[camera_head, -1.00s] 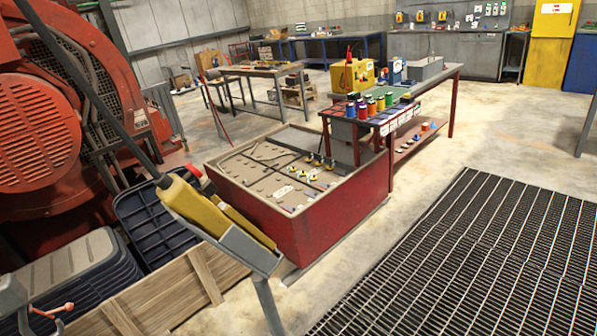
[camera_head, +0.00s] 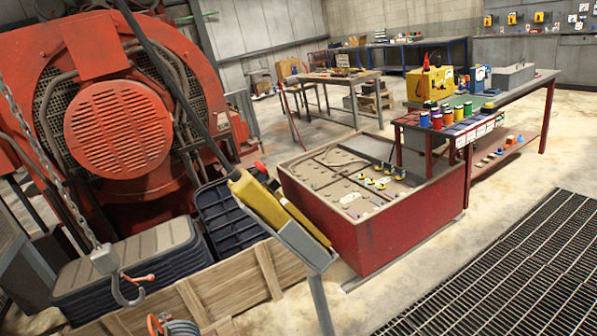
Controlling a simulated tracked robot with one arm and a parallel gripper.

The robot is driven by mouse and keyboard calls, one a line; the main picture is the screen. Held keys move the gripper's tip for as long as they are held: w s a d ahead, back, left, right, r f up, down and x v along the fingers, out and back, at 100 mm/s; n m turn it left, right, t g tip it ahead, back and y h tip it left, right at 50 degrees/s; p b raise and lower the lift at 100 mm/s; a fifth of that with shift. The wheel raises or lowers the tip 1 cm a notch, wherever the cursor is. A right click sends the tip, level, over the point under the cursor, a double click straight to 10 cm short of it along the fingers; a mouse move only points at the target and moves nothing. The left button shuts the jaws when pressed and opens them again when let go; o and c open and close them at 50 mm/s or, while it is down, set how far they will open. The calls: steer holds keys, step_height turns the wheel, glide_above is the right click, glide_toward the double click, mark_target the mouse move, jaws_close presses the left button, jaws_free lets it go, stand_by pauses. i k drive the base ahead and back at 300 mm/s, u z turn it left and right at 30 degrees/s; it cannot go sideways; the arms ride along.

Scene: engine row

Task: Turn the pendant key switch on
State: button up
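The yellow pendant (camera_head: 257,203) leans at a slant in a grey holder on a post (camera_head: 318,290), in the middle of the camera_head view. A black cable runs from its upper end up to the top left. A red knob (camera_head: 261,167) shows at its far upper end. A second long yellow part (camera_head: 305,224) lies along the holder's right side. I see the pendant from its side and back, so no key switch can be made out and its position cannot be told. My gripper is not in view.
A grey hook (camera_head: 125,290) hangs on a chain at the lower left, above a wooden crate (camera_head: 215,288). Behind the pendant stand a red open-topped box (camera_head: 400,228) and a large red engine (camera_head: 120,130). Concrete floor and a grating (camera_head: 530,265) are clear at the right.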

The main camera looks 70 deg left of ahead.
mark_target(271, 185)
steer(key=u, duration=0.05)
steer(key=i, duration=2.6)
steer(key=u, duration=2.45)
steer(key=k, duration=0.45)
steer(key=u, duration=0.35)
steer(key=i, duration=0.4)
steer(key=z, duration=0.2)
